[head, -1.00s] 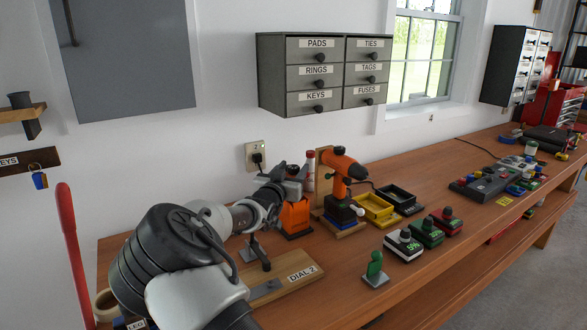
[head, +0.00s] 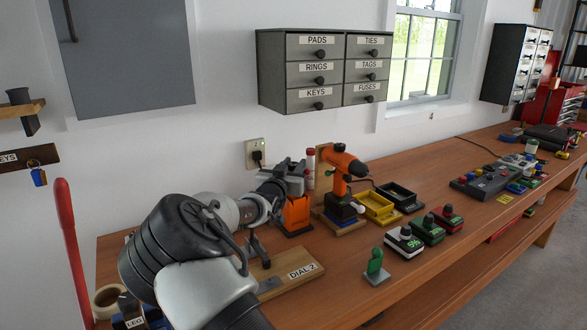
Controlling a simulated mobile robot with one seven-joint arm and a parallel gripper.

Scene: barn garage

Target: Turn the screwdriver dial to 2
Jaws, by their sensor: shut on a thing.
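A wooden board (head: 305,284) with a "DIAL 2" label (head: 302,270) lies on the bench, and a small metal stand (head: 262,256) rises from it. My gripper (head: 290,174) is above and behind the board, beside an orange and black upright body (head: 297,214). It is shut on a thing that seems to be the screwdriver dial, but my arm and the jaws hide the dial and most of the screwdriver. I cannot read the dial's setting.
An orange drill (head: 343,163) on a wooden stand is close to the right of my gripper. Yellow (head: 378,211) and black (head: 402,199) trays stand beyond it. A green piece (head: 375,264) and several labelled blocks (head: 403,243) stand nearer the front. A grey drawer cabinet (head: 327,70) hangs above.

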